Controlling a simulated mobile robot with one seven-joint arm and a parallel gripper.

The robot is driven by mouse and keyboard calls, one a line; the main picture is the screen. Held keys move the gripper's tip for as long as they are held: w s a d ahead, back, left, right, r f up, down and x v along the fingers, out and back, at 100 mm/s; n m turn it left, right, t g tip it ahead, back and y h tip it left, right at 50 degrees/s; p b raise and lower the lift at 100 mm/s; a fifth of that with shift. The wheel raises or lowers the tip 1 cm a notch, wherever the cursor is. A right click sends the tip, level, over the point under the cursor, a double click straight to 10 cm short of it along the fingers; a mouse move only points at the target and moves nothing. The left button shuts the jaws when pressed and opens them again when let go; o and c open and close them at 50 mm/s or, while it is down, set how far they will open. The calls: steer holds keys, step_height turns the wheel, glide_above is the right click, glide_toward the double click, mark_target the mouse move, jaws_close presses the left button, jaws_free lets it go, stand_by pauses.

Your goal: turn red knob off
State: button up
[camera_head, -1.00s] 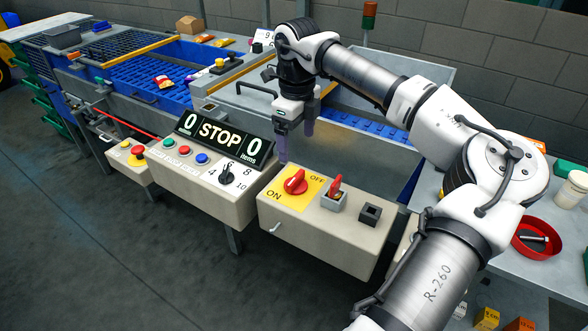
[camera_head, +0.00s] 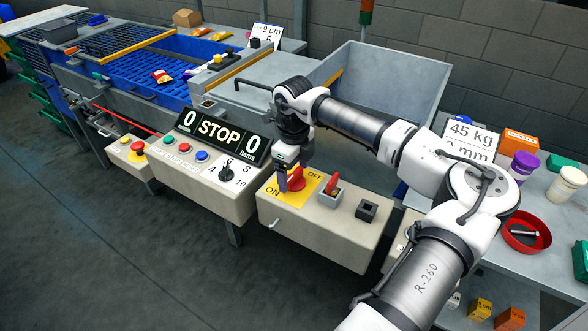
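The red knob (camera_head: 297,181) sits on a yellow plate (camera_head: 303,195) marked ON at the lower left and OFF at the upper right. The plate is on the left part of a beige control box (camera_head: 320,230). My gripper (camera_head: 285,184) points down at the left side of the knob and overlaps it in the picture. The knob's left end is partly hidden.
A red switch (camera_head: 332,184) and a dark square socket (camera_head: 367,209) stand right of the knob on the same box. To the left is a box (camera_head: 205,183) with colored buttons, a black dial and a STOP display (camera_head: 220,133). A red bowl (camera_head: 526,233) is at the right.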

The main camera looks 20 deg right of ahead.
steer(key=c, duration=0.8)
steer(key=shift+f+b, duration=0.1)
steer(key=shift+b, duration=0.2)
steer(key=shift+f+n+b, duration=0.1)
steer(key=shift+n+b, duration=0.8)
steer(key=shift+n, duration=0.1)
steer(key=n+b, duration=0.2)
steer(key=n, duration=0.1)
steer(key=shift+n, duration=0.3)
steer(key=n+b, duration=0.3)
steer(key=n, duration=0.3)
steer(key=n+b, duration=0.1)
steer(key=n, duration=0.5)
steer(key=shift+r, duration=0.2)
steer(key=shift+n, duration=0.3)
